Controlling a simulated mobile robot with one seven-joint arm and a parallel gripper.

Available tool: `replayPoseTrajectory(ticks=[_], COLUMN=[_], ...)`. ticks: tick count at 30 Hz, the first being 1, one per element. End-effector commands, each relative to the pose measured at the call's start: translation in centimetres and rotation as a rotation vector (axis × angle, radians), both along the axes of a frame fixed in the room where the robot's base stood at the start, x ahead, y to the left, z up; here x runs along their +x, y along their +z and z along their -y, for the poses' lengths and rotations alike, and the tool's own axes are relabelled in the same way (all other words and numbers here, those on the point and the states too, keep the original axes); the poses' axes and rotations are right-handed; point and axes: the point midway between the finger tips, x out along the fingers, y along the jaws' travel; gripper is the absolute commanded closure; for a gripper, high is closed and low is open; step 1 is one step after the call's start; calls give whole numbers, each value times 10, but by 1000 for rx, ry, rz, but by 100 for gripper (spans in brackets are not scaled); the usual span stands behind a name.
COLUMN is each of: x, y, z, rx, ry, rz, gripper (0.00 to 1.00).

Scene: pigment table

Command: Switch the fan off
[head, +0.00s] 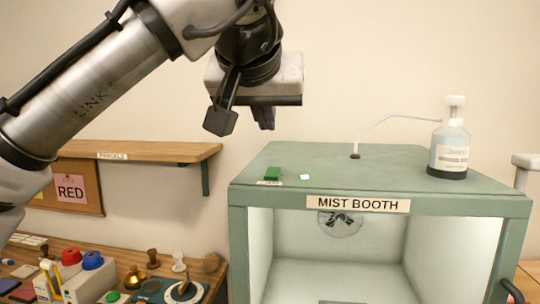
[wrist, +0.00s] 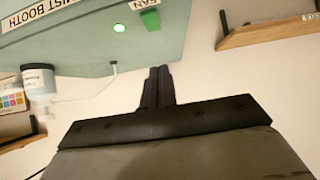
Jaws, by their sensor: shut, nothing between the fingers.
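A green rocker switch (head: 273,174) sits on the top of the mist booth, near its front left edge, above a small label. In the wrist view the switch (wrist: 150,19) shows beside its FAN label (wrist: 142,4). A small lamp (head: 305,177) to its right glows pale green; it is also bright in the wrist view (wrist: 119,27). The fan (head: 341,222) shows inside the booth at its back wall, partly hidden by the front frame. My gripper (head: 265,118) hangs above the booth's left end, apart from the switch. Its fingers (wrist: 157,85) are together and empty.
The green mist booth (head: 480,197) carries a spray bottle (head: 449,142) at the back right, with a thin tube to a nozzle (head: 355,152). A wooden shelf (head: 140,150) is on the wall at left. Below it stands a crowded worktable (head: 125,262).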

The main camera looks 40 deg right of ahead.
Motion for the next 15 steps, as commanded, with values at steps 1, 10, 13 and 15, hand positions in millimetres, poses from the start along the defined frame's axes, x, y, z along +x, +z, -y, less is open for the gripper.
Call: replayPoseTrajectory(ticks=[1,10,13,15], x=[7,28,29,29], y=[-6,-48,-59,-65], z=[7,31,33,34], rx=[3,2,1,1], ry=[2,2,1,0], rz=[0,1,2,1], gripper=[100,100,100,100])
